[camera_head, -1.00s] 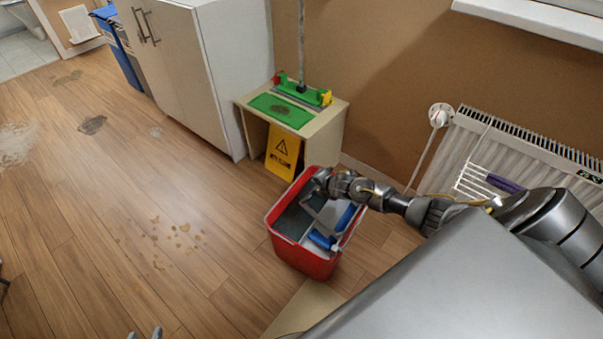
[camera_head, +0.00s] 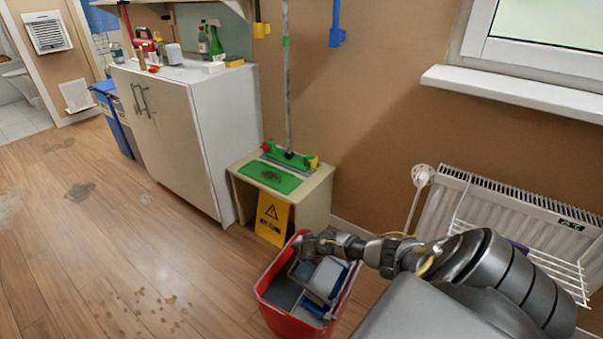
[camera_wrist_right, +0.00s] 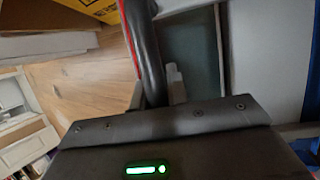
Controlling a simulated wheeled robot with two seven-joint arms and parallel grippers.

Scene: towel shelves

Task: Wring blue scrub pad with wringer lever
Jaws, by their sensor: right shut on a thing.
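The red bucket (camera_head: 274,318) with a grey wringer (camera_head: 325,276) stands on the floor at bottom centre in the head view. Blue parts (camera_head: 316,308) show in the bucket; I cannot tell which is the blue scrub pad. My right gripper (camera_head: 304,247) is at the bucket's far left rim. In the wrist view it (camera_wrist_right: 157,92) is shut on a dark curved bar, which looks like the wringer lever (camera_wrist_right: 147,45). Part of the bar is hidden by the gripper body. My left gripper is not in view.
A small table (camera_head: 318,197) with a green mat and a mop stands behind the bucket. A white cabinet (camera_head: 185,140) is left, a radiator (camera_head: 480,215) right.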

